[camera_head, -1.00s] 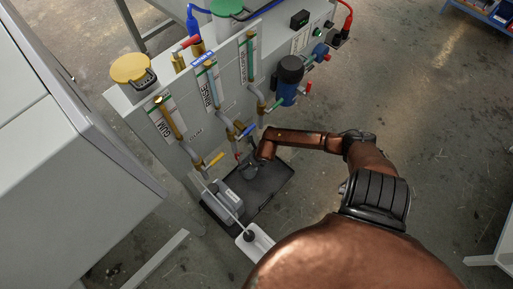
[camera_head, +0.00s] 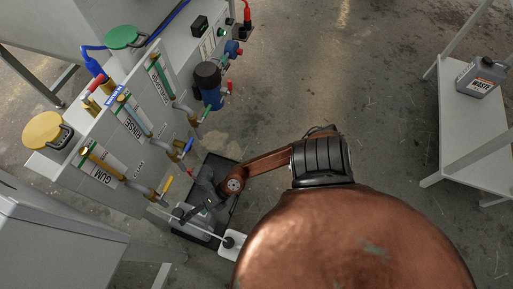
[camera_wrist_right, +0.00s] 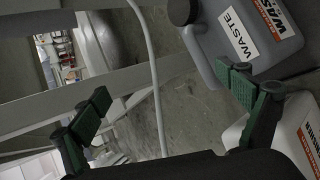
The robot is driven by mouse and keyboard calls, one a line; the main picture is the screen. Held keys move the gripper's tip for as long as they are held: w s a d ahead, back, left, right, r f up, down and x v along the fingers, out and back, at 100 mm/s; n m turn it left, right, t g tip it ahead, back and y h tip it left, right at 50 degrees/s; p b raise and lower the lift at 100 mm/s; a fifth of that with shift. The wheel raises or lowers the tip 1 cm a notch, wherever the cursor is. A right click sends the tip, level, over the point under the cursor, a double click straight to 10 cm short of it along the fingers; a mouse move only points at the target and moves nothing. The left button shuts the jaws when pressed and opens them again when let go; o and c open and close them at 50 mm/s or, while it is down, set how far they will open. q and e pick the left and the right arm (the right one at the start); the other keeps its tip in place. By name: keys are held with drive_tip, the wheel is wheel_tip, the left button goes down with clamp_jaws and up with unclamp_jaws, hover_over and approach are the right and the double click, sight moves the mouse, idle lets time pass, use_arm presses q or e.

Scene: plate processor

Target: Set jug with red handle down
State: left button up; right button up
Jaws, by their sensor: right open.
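A grey jug labelled WASTE (camera_wrist_right: 222,38) is beyond the right-hand finger, tilted in the picture. A white jug (camera_wrist_right: 300,130) with a red-and-white label is partly cut off at the right edge. In the head view my right gripper (camera_head: 197,208) is low over the black tray, beside a grey jug (camera_head: 196,225) and the white jug (camera_head: 231,245). I cannot make out a red handle on any jug. My left gripper is not in view.
The plate processor panel (camera_head: 125,130) with GUM and RINSE valves stands left of the tray (camera_head: 217,168). A thin pale hose (camera_wrist_right: 157,85) crosses the wrist view. Another grey WASTE jug (camera_head: 480,77) stands on a white shelf at right. The floor between is clear.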

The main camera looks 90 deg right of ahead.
drive_tip(key=s+d+r+m+t+h, duration=0.1)
drive_tip(key=d+r+m+t+h, duration=0.25)
drive_tip(key=r+m, duration=0.6)
drive_tip(key=s+d+f+m+g+h, duration=0.1)
drive_tip(key=s+d+f+m+h, duration=0.25)
drive_tip(key=s+m, duration=0.4)
drive_tip(key=s+f+m+g, duration=0.4)
drive_tip(key=s+f+m, duration=0.2)
drive_tip(key=s, duration=0.2)
drive_tip(key=s+a+f+m+g+y, duration=0.2)
drive_tip(key=s+a+m+g+y, duration=0.1)
drive_tip(key=s+a, duration=0.6)
drive_tip(key=shift+s+a+f+y, duration=0.15)
drive_tip(key=shift+s+f+y, duration=0.25)
drive_tip(key=shift+s, duration=0.1)
